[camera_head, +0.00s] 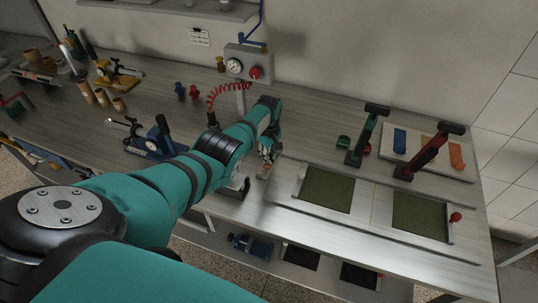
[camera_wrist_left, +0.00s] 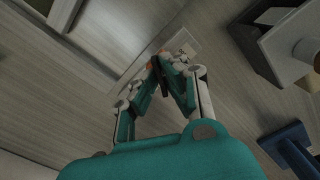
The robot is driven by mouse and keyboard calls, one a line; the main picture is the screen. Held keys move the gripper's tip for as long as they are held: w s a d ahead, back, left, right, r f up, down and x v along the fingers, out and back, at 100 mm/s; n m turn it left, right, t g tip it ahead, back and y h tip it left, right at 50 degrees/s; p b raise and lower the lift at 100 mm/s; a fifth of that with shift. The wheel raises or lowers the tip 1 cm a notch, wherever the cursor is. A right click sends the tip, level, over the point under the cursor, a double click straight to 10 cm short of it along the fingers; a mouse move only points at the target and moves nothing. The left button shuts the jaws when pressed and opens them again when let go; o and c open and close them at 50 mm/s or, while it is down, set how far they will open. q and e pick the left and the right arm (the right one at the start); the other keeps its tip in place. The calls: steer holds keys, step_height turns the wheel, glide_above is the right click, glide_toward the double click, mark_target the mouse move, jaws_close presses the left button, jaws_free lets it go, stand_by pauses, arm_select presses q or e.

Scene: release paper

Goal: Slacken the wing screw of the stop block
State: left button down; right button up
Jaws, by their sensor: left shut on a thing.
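My left gripper (camera_head: 267,157) reaches down to the bench just left of the framed board with green panels. In the left wrist view its fingers (camera_wrist_left: 165,66) meet at the tips, shut on the wing screw, which the fingers mostly hide. The stop block (camera_head: 264,172) is a small pale piece with a bit of orange under the fingertips. In the left wrist view the pale stop block (camera_wrist_left: 183,46) shows just past the fingertips. How far the screw is turned cannot be seen. My right gripper is in neither view.
The board (camera_head: 375,205) with two green panels lies right of the gripper. Green (camera_head: 366,135) and red (camera_head: 425,155) upright tools stand behind it. A blue device (camera_head: 152,140) stands left of my arm. A gauge box (camera_head: 247,66) hangs on the wall with a red coiled hose (camera_head: 228,92).

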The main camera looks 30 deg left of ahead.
arm_select(q)
steer(key=c, duration=1.5)
jaws_free()
steer(key=shift+r, duration=0.1)
step_height(320, 180, up, 12)
steer(key=shift+f, duration=0.1)
